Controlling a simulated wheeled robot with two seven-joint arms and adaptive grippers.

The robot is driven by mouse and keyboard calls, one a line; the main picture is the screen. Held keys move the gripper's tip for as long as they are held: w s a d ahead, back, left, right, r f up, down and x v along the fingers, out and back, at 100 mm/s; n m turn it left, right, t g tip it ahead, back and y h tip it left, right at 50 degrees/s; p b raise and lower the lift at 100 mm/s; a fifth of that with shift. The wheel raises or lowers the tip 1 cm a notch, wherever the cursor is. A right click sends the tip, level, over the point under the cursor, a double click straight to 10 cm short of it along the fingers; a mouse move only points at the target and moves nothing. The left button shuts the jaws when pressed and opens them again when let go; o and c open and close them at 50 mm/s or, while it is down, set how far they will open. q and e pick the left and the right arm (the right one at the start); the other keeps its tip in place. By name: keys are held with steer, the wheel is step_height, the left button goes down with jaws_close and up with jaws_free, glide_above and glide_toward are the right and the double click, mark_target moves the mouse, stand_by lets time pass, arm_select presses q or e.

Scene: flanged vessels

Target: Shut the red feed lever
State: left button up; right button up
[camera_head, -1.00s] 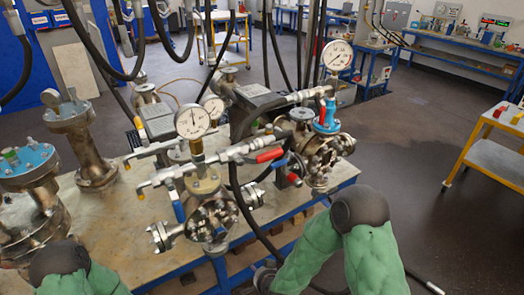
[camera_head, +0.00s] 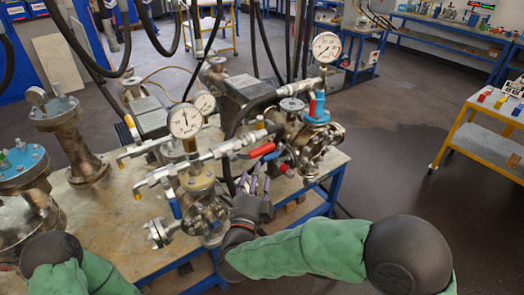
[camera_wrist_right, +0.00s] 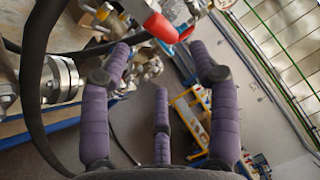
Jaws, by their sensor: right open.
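The red feed lever (camera_head: 262,150) is a red-sleeved handle on the valve pipework between the two gauge-topped vessels. In the right wrist view a red handle (camera_wrist_right: 160,27) shows at the top, just beyond the fingertips. My right gripper (camera_head: 255,181), with purple padded fingers, is just below the red lever in the head view. In the wrist view its fingers (camera_wrist_right: 158,62) are spread, with nothing held between them. I cannot tell whether a finger touches the lever. Of my left arm only green-sleeved links show at the bottom left; its gripper is out of view.
Vessels with gauges (camera_head: 186,122) crowd the bench (camera_head: 110,222). A blue-handled valve (camera_head: 174,208) is left of my right gripper. Black hoses (camera_head: 255,45) hang behind the lever. A yellow trolley (camera_head: 497,120) stands at the right, with open floor before it.

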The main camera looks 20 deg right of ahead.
mark_target(262, 152)
steer(key=b+x, duration=0.1)
steer(key=x, duration=0.9)
steer(key=shift+f, duration=0.1)
jaws_close()
